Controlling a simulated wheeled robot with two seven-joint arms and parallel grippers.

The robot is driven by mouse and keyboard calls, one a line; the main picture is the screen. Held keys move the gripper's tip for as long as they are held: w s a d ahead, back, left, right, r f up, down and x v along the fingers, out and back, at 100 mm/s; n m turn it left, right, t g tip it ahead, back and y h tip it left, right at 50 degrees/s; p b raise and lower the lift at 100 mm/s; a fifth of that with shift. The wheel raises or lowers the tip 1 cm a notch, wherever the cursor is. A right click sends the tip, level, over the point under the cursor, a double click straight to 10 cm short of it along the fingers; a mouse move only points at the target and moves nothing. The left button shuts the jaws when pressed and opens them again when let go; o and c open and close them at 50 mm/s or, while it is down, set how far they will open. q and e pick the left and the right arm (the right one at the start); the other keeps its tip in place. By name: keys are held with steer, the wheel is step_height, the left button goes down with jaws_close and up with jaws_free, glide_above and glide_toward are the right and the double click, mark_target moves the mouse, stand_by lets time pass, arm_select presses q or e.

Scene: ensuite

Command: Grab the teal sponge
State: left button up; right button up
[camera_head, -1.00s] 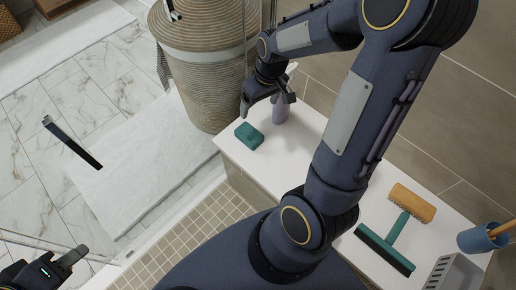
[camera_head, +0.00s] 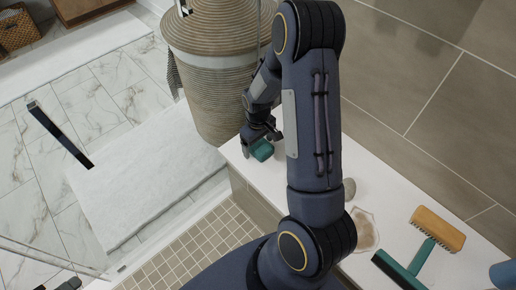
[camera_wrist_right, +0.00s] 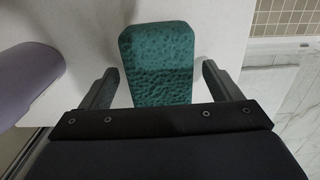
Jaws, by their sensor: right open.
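The teal sponge (camera_head: 262,151) lies on the white ledge, partly covered by my right gripper (camera_head: 258,138) in the head view. In the right wrist view the sponge (camera_wrist_right: 158,60) is a rough teal block. It sits between the two spread fingers of my right gripper (camera_wrist_right: 160,82), with a gap on each side. The jaws are open and hold nothing. Only a small dark piece of my left gripper (camera_head: 70,284) shows at the bottom left edge of the head view; its fingers are not clear.
A purple bottle (camera_wrist_right: 26,72) stands left of the gripper in the right wrist view. A woven basket (camera_head: 214,70) stands behind the ledge (camera_head: 232,152). A brush (camera_head: 437,228), a teal squeegee (camera_head: 402,270) and a blue cup (camera_head: 503,275) are at the right.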

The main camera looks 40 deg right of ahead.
steer(key=shift+f, duration=0.1)
steer(key=shift+c, duration=0.4)
steer(key=c, duration=1)
